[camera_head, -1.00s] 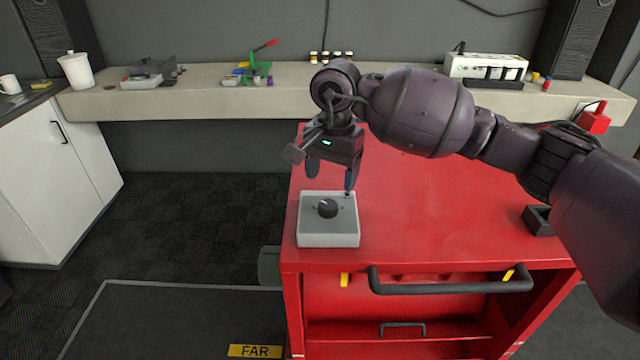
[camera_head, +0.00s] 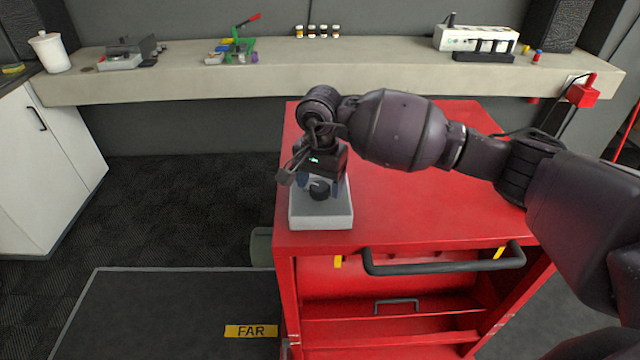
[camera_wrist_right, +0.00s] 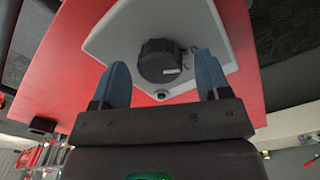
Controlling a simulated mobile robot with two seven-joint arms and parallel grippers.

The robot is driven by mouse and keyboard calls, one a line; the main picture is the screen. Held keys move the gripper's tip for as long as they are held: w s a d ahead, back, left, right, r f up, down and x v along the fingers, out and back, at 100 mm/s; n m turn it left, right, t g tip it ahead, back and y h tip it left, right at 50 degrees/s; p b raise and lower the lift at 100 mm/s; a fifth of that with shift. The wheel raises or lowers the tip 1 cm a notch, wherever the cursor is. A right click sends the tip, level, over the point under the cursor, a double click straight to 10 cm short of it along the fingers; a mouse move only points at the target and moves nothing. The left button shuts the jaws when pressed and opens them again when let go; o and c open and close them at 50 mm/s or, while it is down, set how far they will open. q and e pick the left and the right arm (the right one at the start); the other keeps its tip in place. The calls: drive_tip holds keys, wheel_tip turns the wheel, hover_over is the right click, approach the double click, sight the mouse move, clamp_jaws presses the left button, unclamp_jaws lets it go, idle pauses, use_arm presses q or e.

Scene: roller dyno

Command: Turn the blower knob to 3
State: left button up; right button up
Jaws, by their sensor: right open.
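The blower knob (camera_head: 319,188) is a round black knob on top of a light grey control box (camera_head: 322,214). The box sits at the front left corner of the red cabinet top. In the right wrist view the knob (camera_wrist_right: 160,60) lies between the fingertips, with a small white mark on it, on the grey box (camera_wrist_right: 108,42). My right gripper (camera_head: 318,184) is just above the box; in the right wrist view its blue fingers (camera_wrist_right: 162,70) are open, one on each side of the knob, with gaps visible. The setting numbers are not readable. My left gripper is not in view.
The red cabinet (camera_head: 420,200) has free room on its top to the right of the box. A black handle (camera_head: 445,264) runs along its front. A long shelf (camera_head: 200,86) behind holds several small items. A white cabinet (camera_head: 50,170) stands at left.

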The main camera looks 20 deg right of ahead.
drive_tip(key=shift+f, duration=0.4)
drive_tip(key=c, duration=0.9)
drive_tip(key=shift+c, duration=0.2)
